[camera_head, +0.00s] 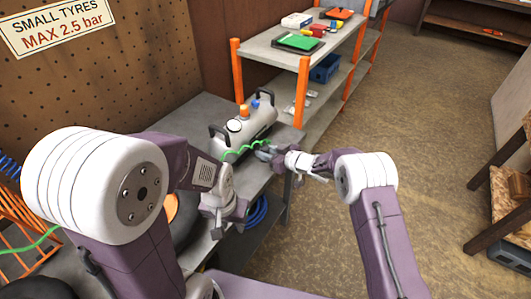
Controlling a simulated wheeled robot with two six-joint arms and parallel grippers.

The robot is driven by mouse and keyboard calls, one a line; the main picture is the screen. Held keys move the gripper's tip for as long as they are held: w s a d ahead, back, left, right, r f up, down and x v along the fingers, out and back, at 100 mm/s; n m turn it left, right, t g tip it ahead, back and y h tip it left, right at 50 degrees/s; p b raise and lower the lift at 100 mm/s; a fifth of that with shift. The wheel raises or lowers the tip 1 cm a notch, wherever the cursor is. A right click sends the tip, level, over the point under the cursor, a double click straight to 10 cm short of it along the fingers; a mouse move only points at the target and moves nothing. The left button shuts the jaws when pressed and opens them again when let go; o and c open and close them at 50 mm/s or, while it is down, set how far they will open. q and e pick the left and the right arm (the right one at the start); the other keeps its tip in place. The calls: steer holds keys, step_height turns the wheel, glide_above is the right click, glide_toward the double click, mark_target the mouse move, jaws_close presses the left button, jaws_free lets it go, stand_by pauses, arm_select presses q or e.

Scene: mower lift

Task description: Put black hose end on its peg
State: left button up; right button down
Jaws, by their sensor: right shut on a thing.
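My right gripper (264,151) is shut at the right end of a green coiled hose (238,151), beside the tank and above the bench edge. The hose end itself is mostly hidden by the fingers, and I cannot make out its colour. The hose runs left across the front of a grey tank (248,125) with black handles and orange and blue knobs. My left gripper (226,222) is lower and nearer, pointing down by the bench edge. Its fingers look apart, with nothing seen between them. I cannot pick out the peg for the black hose end.
The grey bench (190,115) carries the tank and a dark tyre with an orange rim, partly behind my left arm. A blue coil (257,211) hangs below the bench edge. A shelf rack with orange posts (303,90) stands behind.

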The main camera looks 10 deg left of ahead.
steer(key=c, duration=1.1)
jaws_free()
steer(key=shift+f, duration=0.1)
steer(key=shift+o, duration=0.2)
steer(key=shift+r, duration=0.3)
steer(key=v, duration=1.2)
steer(key=shift+f+p, duration=0.15)
steer(key=shift+p, duration=0.15)
